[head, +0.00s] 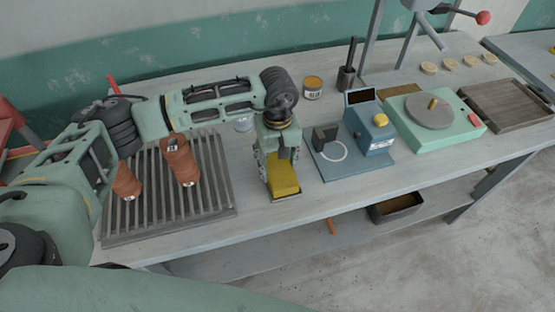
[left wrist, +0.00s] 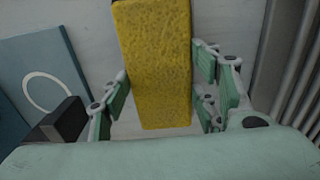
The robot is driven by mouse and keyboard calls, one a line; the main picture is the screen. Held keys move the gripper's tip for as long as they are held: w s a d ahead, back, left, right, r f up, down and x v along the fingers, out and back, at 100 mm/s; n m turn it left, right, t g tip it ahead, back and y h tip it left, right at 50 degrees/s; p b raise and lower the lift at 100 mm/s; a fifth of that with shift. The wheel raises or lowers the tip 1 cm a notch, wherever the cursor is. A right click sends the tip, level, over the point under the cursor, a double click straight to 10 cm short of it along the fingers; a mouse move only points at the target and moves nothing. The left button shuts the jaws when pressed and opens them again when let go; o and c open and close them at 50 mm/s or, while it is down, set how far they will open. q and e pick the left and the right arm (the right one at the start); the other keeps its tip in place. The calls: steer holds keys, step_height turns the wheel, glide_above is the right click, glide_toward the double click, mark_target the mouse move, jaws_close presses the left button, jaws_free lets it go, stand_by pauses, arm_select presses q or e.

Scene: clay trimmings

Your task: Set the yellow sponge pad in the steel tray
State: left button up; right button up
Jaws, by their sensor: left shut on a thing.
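The yellow sponge pad (head: 284,178) is between the fingers of my left gripper (head: 280,170), over the front part of the table. The gripper points down and is shut on the pad. In the left wrist view the pad (left wrist: 158,65) stands lengthwise between the green fingers (left wrist: 160,100). A dark edge shows at the pad's lower end; I cannot tell whether the pad touches the table. A dark, metal-looking open tray (head: 396,207) stands on the lower shelf, with something brownish inside. My right gripper is not in view.
A slatted rack (head: 215,190) with orange-brown clay pieces (head: 180,160) lies left of the gripper. A blue device (head: 370,130) on a plate (head: 350,168) stands close on its right. Farther right are a green turntable scale (head: 432,120) and a wooden tray (head: 510,105).

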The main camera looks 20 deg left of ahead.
mark_target(278, 164)
arm_select(q)
steer(key=shift+f, duration=0.2)
steer(key=o, duration=1.3)
steer(key=shift+r, duration=0.1)
steer(key=shift+r, duration=0.1)
steer(key=shift+r, duration=0.2)
steer(key=shift+r+b, duration=1.9)
steer(key=shift+r, duration=3.95)
